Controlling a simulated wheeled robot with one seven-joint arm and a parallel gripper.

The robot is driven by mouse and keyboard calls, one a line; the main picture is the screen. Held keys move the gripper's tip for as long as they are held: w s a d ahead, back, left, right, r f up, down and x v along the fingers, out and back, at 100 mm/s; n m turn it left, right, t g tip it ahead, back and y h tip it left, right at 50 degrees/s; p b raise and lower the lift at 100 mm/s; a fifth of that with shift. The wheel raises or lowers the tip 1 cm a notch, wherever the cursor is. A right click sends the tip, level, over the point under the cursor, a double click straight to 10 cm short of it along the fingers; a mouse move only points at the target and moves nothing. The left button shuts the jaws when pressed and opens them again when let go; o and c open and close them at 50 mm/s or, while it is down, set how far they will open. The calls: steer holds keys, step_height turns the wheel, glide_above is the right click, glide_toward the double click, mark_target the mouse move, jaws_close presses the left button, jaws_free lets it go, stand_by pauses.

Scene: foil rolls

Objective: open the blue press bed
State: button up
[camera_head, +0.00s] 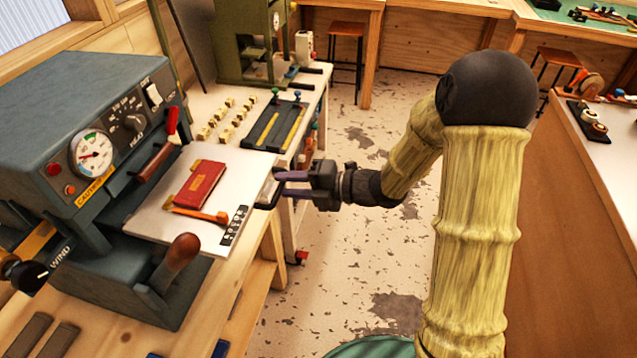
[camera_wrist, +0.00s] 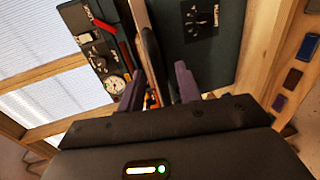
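The blue-grey press (camera_head: 90,120) stands on a wooden bench at the left, with a gauge and switches on its face. Its pale flat bed (camera_head: 215,165) juts out from the front. A red book (camera_head: 200,185) lies on the bed. A dark handle (camera_head: 268,193) is at the bed's right edge. My gripper (camera_head: 282,184) is at this handle, its two purple fingers apart. The wrist view also shows my gripper (camera_wrist: 160,88), with a dark rounded bar between the fingers and gaps beside it. Contact with the handle cannot be told.
An orange-handled tool (camera_head: 203,214) lies on the bed beside the book. A brown-handled lever (camera_head: 178,258) stands at the press's near side. Behind are a white table with small pale blocks (camera_head: 222,120) and a green machine (camera_head: 245,40). The floor right of the bed is clear.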

steer(key=b+v, duration=0.2)
steer(key=v, duration=1.5)
steer(key=shift+d, duration=0.15)
steer(key=shift+r, duration=0.1)
steer(key=w+d+m+t+h+p, duration=0.2)
steer(key=w+d+m+t+h, duration=0.15)
steer(key=m+h, duration=0.4)
steer(key=w+d+m+t+h+p, duration=0.1)
steer(key=w+d+m+t+h, duration=0.25)
steer(key=m, duration=0.75)
steer(key=s+a+f+m+g+h+p, duration=0.1)
steer(key=s+m+g+h, duration=0.1)
steer(key=s+m+g, duration=0.2)
steer(key=s+a+f+m+g+h+p, duration=0.1)
steer(key=s+m+g, duration=0.3)
steer(key=s+m, duration=0.6)
steer(key=shift+s+a+f+m+h, duration=0.3)
steer(key=shift+s+f+h, duration=0.4)
steer(key=shift+s, duration=0.5)
